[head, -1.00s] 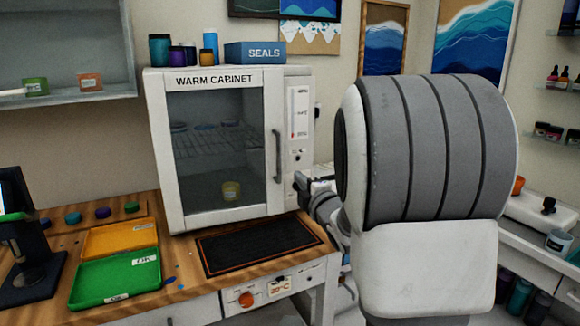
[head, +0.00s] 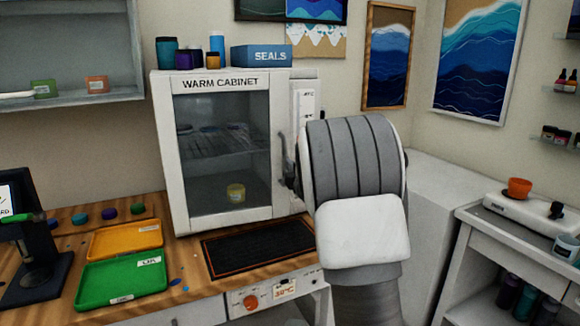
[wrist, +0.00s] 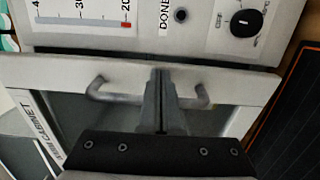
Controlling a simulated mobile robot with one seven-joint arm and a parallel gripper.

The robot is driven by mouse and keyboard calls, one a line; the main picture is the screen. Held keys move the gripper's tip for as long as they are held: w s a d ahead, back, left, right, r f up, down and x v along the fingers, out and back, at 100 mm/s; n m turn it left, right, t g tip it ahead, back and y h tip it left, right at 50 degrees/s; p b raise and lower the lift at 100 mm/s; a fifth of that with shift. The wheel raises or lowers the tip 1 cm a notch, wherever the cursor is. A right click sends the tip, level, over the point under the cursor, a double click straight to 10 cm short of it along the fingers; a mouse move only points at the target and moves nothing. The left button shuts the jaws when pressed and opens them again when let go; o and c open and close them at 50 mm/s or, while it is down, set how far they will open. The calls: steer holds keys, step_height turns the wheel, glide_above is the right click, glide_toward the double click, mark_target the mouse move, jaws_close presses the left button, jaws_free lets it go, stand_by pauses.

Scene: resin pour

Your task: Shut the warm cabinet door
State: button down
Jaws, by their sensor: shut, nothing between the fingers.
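The warm cabinet (head: 184,160) is a white box on the wooden bench, with its name along the top. Its glazed door (head: 222,145) lies across the front, closed or nearly so; a dark seam shows beside the control panel in the wrist view (wrist: 50,68), and I cannot tell whether it is fully flush. The grey door handle (head: 283,160) also shows in the wrist view (wrist: 100,92). My gripper (wrist: 161,78) is shut and empty, its fingertips at the door's handle edge, overlapping the handle's middle in view. Contact cannot be told. My arm hides most of the gripper in the head view.
A dark mat (head: 258,248) lies before the cabinet. Green (head: 100,296) and orange (head: 100,243) trays are on the bench at left. A blue SEALS box (head: 261,56) and several jars stand on top. A white side table (head: 500,220) stands at right.

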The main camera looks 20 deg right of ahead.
steer(key=w+y, duration=0.1)
steer(key=w+n+y, duration=0.1)
steer(key=w, duration=0.2)
steer(key=shift+d+r+n+y, duration=0.25)
steer(key=shift+r+n+y, duration=0.05)
steer(key=shift+n+y, duration=0.1)
steer(key=shift+w, duration=0.1)
stand_by(0.5)
